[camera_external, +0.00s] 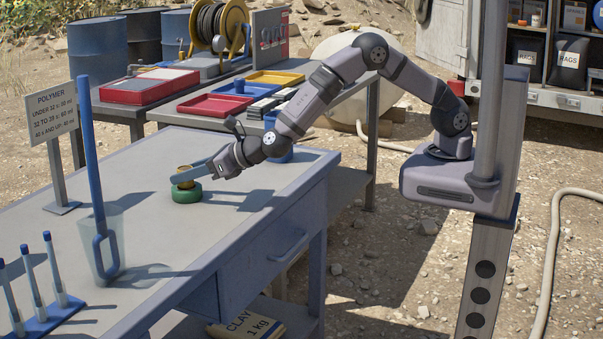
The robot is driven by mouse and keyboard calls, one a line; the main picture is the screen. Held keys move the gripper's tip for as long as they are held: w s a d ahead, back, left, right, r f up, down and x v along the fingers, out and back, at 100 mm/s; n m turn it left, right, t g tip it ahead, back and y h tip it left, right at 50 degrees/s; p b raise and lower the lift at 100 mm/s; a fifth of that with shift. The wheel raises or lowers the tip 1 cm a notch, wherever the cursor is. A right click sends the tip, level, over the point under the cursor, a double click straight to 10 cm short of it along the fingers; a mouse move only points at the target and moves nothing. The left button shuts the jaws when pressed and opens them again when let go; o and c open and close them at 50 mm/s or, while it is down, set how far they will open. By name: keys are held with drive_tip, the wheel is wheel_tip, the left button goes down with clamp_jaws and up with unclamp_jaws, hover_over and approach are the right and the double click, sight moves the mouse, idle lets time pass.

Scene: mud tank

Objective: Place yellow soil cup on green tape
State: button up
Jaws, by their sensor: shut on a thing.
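The fingers hide part of the cup. The green tape (186,195) is a thick ring lying flat on the grey workbench (255,191). The cup is directly above the tape's middle, low over it. I cannot tell from this view whether the cup touches the tape or hangs just above it. My gripper reaches in from the right, nearly level.
A clear beaker with a blue paddle (99,235), a polymer sign (56,115) and a blue rack of tubes (48,314) stand left on the bench. A blue cup (279,149) is behind my wrist. The bench around the tape is clear.

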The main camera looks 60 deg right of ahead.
drive_tip(key=shift+f, duration=0.15)
drive_tip(key=o, duration=1.1)
drive_tip(key=shift+r, duration=0.2)
drive_tip(key=b+v, duration=0.1)
drive_tip(key=v, duration=1.1)
drive_tip(key=shift+b, duration=0.35)
drive_tip(key=shift+d, duration=0.1)
